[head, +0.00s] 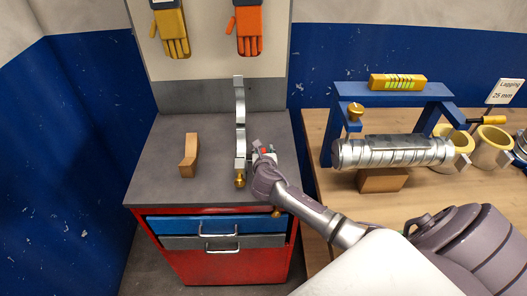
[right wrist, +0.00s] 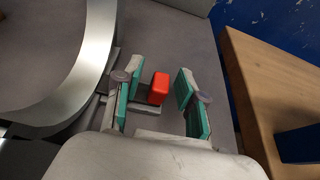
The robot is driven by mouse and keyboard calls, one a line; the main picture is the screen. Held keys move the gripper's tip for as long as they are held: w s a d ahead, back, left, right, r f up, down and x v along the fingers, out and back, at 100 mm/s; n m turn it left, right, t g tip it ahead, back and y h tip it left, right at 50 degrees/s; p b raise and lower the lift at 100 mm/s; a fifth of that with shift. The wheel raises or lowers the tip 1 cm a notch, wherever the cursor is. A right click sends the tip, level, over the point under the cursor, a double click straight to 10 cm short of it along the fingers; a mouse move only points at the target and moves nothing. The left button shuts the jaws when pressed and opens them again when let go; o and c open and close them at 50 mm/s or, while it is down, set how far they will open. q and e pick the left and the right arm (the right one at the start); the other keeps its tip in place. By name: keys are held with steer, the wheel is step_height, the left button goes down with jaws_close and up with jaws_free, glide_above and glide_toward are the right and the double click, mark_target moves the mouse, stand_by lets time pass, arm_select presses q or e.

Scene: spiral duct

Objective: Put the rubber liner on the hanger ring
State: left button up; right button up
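The hanger ring (head: 239,115) is a silver curved metal band standing upright on the grey cabinet top. Its curve fills the left side of the right wrist view (right wrist: 88,70). A small red block (right wrist: 158,88) sits beside the ring's foot; I cannot tell whether it is fixed to the ring. My right gripper (head: 262,148) is beside the ring's right side. Its teal-padded fingers are apart, with the red block between them and a gap at the right finger. No piece is clearly recognisable as the rubber liner. My left gripper is not in view.
Drawers (head: 215,226) are below. A wooden bench (head: 320,205) at right holds a spiral duct (head: 390,152) under a blue frame (head: 390,96). Gloves (head: 249,32) hang behind.

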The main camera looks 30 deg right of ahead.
steer(key=shift+r, duration=0.2)
steer(key=v, duration=1.2)
steer(key=shift+f, duration=0.1)
